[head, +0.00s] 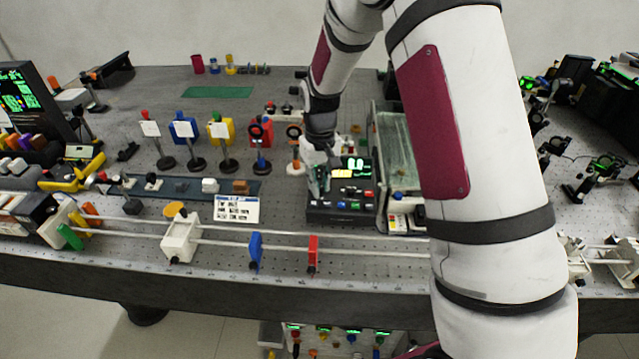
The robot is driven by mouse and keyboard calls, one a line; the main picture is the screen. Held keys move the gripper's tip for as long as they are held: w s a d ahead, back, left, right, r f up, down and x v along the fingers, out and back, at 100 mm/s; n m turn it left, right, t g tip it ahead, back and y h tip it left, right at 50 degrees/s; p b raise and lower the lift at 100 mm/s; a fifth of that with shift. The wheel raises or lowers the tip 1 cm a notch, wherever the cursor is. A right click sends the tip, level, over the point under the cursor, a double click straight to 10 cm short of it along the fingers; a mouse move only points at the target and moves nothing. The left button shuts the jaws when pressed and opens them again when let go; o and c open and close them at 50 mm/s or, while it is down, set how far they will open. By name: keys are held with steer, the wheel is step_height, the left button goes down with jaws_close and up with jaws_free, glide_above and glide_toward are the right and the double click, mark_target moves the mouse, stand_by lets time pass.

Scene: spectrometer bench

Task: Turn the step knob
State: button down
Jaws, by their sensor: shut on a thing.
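A black control box (342,211) with a lit green display, coloured buttons and small controls stands on the bench near the middle of the head view. My gripper (319,186) reaches down from above onto the left part of the box's face. It is shut on the step knob there. The knob is hidden by the fingers, so its turn position cannot be read. The green digits on the display are too small to read.
A glass-walled case (398,150) stands close to the right of the box. Coloured filter holders on posts (222,132) stand to the left. A rail with a blue slider (255,250) and a red slider (313,252) runs in front. A white card (237,208) lies left of the box.

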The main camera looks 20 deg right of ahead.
steer(key=shift+m, duration=0.6)
steer(key=c, duration=1.8)
jaws_free()
steer(key=shift+r, duration=0.15)
step_height(320, 180, up, 12)
